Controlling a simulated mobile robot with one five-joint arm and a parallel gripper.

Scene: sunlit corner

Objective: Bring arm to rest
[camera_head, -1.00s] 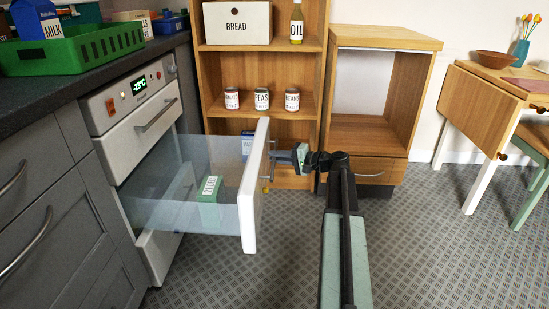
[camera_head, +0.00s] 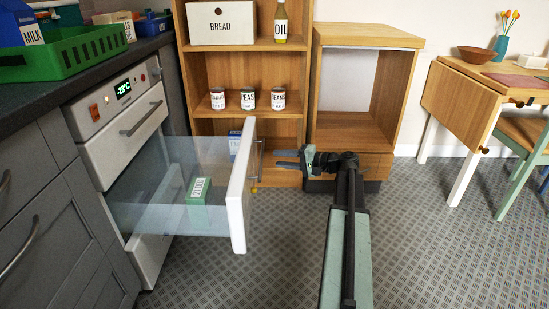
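My gripper (camera_head: 279,158) is in the middle of the view, at the end of my outstretched arm (camera_head: 347,235). Its two fingers point left and stand apart with nothing between them. The fingertips are a little right of the handle (camera_head: 261,160) of the open drawer (camera_head: 241,185) and look clear of it. The drawer is pulled well out of the white freezer unit (camera_head: 125,145). A green box (camera_head: 199,192) lies inside the drawer, seen through its clear side.
Behind my gripper are a wooden shelf (camera_head: 240,100) with several cans and an open wooden cabinet (camera_head: 353,90). A folding table (camera_head: 470,90) and a chair (camera_head: 522,160) stand at the right. The floor (camera_head: 430,240) right of my arm is clear.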

